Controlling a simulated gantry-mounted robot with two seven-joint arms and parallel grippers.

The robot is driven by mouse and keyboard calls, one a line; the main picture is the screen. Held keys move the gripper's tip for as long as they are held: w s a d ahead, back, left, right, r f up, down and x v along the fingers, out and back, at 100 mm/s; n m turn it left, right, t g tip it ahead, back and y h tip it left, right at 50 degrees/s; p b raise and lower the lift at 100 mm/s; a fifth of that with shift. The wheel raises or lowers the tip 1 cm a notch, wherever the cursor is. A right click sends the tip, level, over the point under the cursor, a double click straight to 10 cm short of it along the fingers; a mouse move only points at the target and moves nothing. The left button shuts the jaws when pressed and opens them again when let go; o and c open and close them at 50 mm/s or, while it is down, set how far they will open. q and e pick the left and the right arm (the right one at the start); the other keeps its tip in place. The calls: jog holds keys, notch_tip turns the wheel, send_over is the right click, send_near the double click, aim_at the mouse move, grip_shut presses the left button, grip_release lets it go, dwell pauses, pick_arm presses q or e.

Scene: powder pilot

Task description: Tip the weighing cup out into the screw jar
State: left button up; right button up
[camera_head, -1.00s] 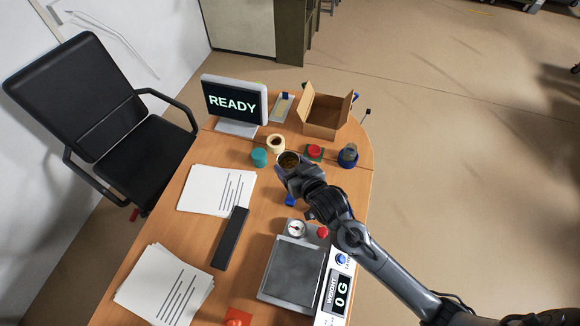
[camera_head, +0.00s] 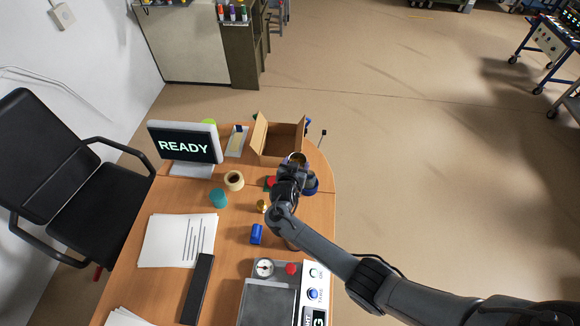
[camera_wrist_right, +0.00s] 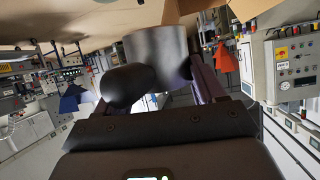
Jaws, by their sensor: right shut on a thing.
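My right gripper (camera_head: 293,172) is shut on a grey metal cup, taken as the weighing cup (camera_head: 297,158), at the far right of the desk by the cardboard box. The cup fills the upper middle of the right wrist view (camera_wrist_right: 158,52), between the fingers (camera_wrist_right: 158,85); its contents are not visible there. A dark rounded part (camera_wrist_right: 127,86) is in front of it. A dark-and-blue item (camera_head: 311,184) stands just right of the gripper, partly hidden. A teal pot (camera_head: 219,198) stands left of it. I cannot tell which item is the screw jar. My left gripper is out of view.
An open cardboard box (camera_head: 280,140) stands behind the gripper. A READY screen (camera_head: 185,145), a cream ring (camera_head: 234,180), a small brass item (camera_head: 262,207) and a blue item (camera_head: 257,234) stand left. The balance (camera_head: 268,302) is in front. A red button (camera_head: 271,182) is partly covered.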

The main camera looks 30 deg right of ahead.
jog(key=shift+s+d+m+g+h, duration=0.15)
jog(key=shift+d+m+g+h, duration=0.35)
jog(key=shift+d+m+g, duration=0.15)
jog(key=shift+s+a+r, duration=0.1)
jog(key=shift+a, duration=0.1)
